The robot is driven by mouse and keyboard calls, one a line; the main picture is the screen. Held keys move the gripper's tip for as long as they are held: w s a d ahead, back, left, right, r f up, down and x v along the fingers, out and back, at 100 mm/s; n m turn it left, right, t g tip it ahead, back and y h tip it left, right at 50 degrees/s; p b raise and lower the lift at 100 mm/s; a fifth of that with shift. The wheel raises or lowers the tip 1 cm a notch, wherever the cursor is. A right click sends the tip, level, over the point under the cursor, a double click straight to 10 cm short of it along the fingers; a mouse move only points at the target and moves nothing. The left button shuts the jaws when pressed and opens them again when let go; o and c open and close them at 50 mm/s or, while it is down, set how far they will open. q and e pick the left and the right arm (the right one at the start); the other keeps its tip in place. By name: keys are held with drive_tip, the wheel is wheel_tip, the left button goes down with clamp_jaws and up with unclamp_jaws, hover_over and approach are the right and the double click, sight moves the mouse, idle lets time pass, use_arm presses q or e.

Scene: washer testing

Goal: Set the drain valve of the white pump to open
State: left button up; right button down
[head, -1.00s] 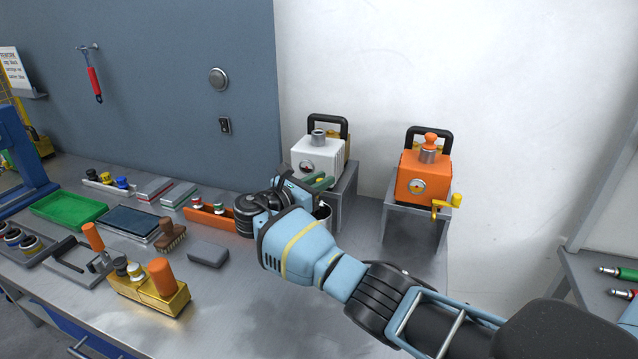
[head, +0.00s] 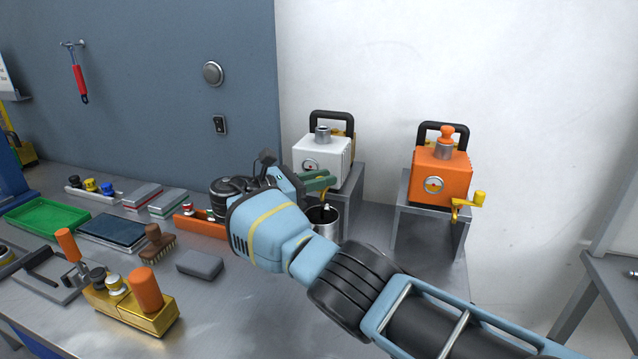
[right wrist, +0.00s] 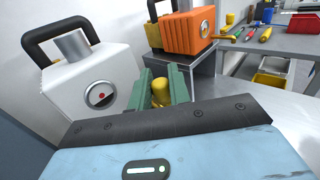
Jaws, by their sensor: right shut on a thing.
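The white pump (head: 322,158) stands on a metal stand at the back of the bench, with a black handle and a round gauge. It also shows at the left in the right wrist view (right wrist: 95,82). My right gripper (head: 318,182) is at the pump's lower front, its green fingers closed. In the right wrist view, a yellow knob, seemingly the drain valve handle (right wrist: 159,94), sits between the fingers. The valve's body and exact angle are hidden by the gripper. My left gripper is out of view.
A metal cup (head: 323,224) stands below the gripper. The orange pump (head: 440,178), with a yellow crank (head: 470,204), stands on its own stand to the right. An orange tray (head: 200,224), a grey block (head: 200,263) and a brass device (head: 130,303) lie to the left.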

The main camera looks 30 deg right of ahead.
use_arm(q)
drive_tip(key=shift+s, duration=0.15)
use_arm(e)
drive_tip(key=c, duration=1.3)
unclamp_jaws()
drive_tip(key=shift+d, duration=0.1)
drive_tip(key=shift+c, duration=0.2)
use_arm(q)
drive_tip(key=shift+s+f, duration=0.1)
